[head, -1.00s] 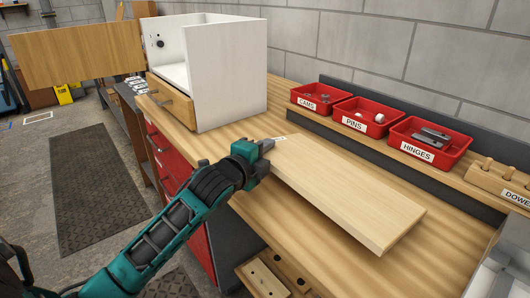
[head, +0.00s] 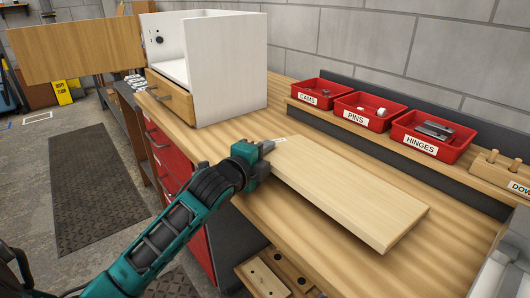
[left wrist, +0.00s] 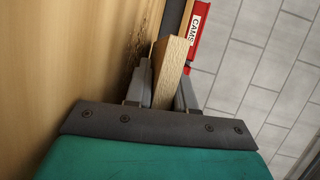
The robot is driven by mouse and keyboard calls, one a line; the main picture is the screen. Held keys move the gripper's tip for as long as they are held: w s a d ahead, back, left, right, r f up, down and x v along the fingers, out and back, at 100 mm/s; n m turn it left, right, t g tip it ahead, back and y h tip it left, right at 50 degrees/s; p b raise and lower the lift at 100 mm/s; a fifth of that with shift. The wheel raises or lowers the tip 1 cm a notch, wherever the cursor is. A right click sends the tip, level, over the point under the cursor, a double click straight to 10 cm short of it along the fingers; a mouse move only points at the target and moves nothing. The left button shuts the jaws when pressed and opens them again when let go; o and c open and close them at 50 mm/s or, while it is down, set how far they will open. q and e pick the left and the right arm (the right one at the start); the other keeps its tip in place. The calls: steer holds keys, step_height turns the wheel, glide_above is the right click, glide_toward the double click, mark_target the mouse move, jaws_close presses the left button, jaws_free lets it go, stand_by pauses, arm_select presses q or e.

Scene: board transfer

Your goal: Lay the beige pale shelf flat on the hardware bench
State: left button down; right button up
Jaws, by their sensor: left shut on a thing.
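The beige pale shelf (head: 345,190) is a long light-wood board over the hardware bench (head: 300,240). Its near-left end is in my left gripper (head: 264,160), and a small white label shows near that end. In the left wrist view the two grey fingers (left wrist: 162,92) are shut on the board's end, one on each side, and the shelf (left wrist: 172,58) runs away from them. The shelf looks roughly level in the head view. I cannot tell whether its underside touches the bench top. My right gripper is not in view.
A white cabinet (head: 230,65) with a wooden drawer stands at the back left of the bench. Red bins of cams (head: 318,93), pins (head: 362,112) and hinges (head: 432,135) line a raised ledge behind the shelf. A wooden dowel block (head: 500,172) is at the right.

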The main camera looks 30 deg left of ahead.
arm_select(q)
steer(key=shift+r, duration=0.1)
steer(key=c, duration=0.9)
jaws_free()
steer(key=shift+f, duration=0.3)
steer(key=shift+c, duration=0.3)
